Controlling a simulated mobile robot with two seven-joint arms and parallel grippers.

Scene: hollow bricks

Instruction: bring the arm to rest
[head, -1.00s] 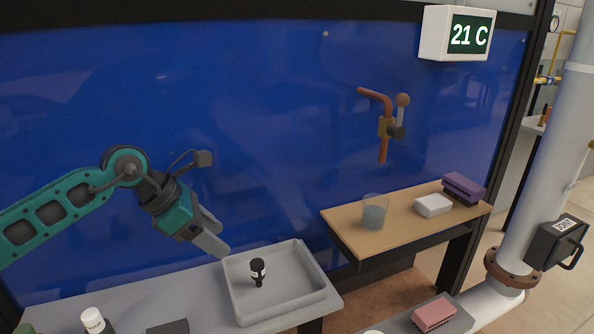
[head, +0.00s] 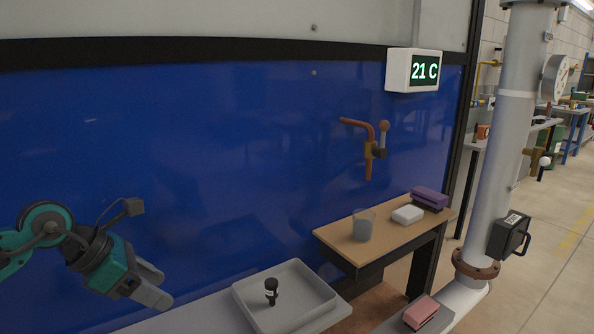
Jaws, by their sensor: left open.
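My left gripper (head: 158,284) is in the lower left of the head view. Its fingers are apart and nothing shows between them. It hangs in front of the blue wall, to the left of the grey tray (head: 240,303) and apart from it. A small black bottle (head: 271,291) with a pale band stands in the tray. My right arm and gripper do not show.
A wooden shelf (head: 340,245) holds a clear cup (head: 362,226), a white block (head: 408,214) and a purple brick (head: 429,198). A pink brick (head: 421,310) lies low at right. A copper pipe with a valve (head: 370,150) is on the blue wall (head: 220,150). A large pipe (head: 497,170) stands at right.

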